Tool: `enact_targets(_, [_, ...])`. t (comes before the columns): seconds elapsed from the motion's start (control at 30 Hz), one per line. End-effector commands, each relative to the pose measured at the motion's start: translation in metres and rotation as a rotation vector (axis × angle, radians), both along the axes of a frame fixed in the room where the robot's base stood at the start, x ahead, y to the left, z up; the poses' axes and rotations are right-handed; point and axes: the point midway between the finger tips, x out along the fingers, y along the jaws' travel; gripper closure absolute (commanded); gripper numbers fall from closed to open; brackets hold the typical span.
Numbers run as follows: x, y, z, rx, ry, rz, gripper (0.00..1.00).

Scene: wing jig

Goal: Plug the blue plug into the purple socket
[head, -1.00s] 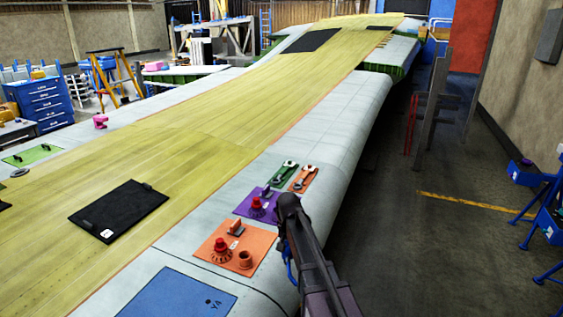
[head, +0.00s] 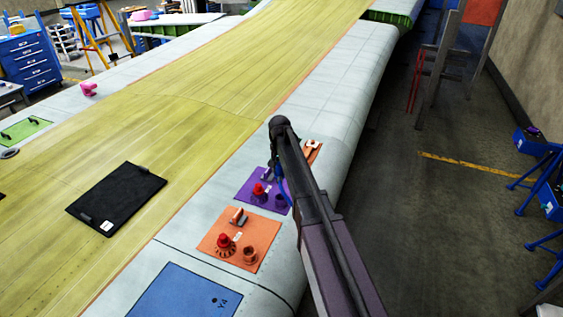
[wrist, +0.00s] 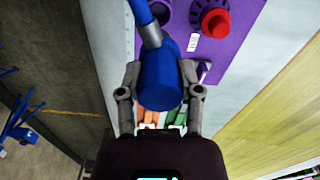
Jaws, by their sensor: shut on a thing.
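The blue plug (wrist: 160,82) is a thick blue cylinder with a grey collar and a blue cable. My gripper (wrist: 160,70) is shut on it, one finger on each side, in the wrist view. The purple socket (wrist: 163,10) shows at the top of the wrist view, partly behind the cable, so the plug is apart from it. In the head view the purple socket (head: 280,200) stands on the purple panel (head: 246,188), just left of my arm.
Small orange and green panels lie beyond, partly covered by my arm. A black mat (head: 120,200) lies left on the yellow wing skin.

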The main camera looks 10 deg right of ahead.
Motion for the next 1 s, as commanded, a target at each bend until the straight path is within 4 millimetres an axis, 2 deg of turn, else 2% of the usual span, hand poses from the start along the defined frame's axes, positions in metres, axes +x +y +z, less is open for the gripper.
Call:
enact_targets(0.53, [0.000,-0.004,-0.007,0.000,0.000,-0.005,0.99])
enact_targets(1.0, [0.000,-0.004,-0.042,0.000,0.000,-0.006,0.99])
